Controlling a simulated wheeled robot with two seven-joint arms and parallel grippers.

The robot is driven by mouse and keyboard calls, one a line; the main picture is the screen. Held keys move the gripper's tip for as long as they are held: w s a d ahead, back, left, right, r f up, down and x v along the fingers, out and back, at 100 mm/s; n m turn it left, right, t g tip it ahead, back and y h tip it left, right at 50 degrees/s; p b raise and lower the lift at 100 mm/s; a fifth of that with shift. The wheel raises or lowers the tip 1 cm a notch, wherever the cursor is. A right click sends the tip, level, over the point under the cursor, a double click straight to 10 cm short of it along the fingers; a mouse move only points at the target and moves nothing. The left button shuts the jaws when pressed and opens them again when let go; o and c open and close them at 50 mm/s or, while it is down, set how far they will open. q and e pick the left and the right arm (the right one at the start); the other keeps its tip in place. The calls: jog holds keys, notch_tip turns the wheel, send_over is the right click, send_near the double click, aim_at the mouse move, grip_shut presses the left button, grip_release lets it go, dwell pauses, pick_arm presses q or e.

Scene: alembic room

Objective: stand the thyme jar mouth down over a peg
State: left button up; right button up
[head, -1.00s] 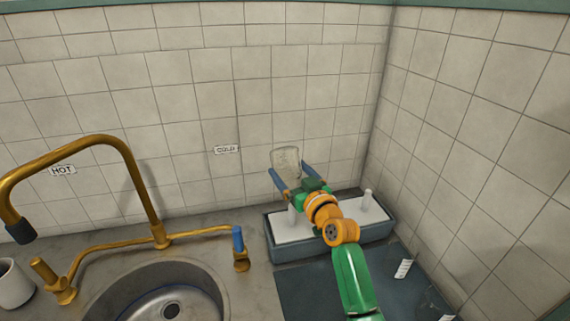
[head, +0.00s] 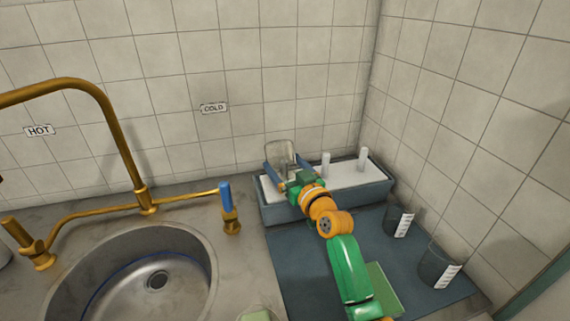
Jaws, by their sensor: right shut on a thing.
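My right gripper (head: 281,168) has its blue fingers shut on a clear glass jar (head: 283,150) at the left end of the peg tray (head: 330,202). The jar looks upright, and its lower part is hidden by the gripper. I cannot read a label on it or tell which end its mouth is. Two white pegs show in the tray, a middle peg (head: 325,165) and a right peg (head: 363,158), both bare. I cannot tell whether the jar is around a peg. My left gripper is out of view.
Two dark jars with white labels, a farther one (head: 395,220) and a nearer one (head: 435,264), stand on the blue-grey mat (head: 290,270). The brass tap (head: 122,150) and sink (head: 150,285) are at left. A green block (head: 258,315) lies at the front edge.

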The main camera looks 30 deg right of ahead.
jog(key=o, duration=1.2)
jog(key=shift+f, duration=0.1)
jog(key=shift+s, duration=0.15)
jog(key=shift+s+a, duration=0.1)
jog(key=shift+s, duration=0.25)
jog(key=s, duration=0.6)
jog(key=shift+s+a, duration=0.1)
jog(key=shift+a, duration=0.2)
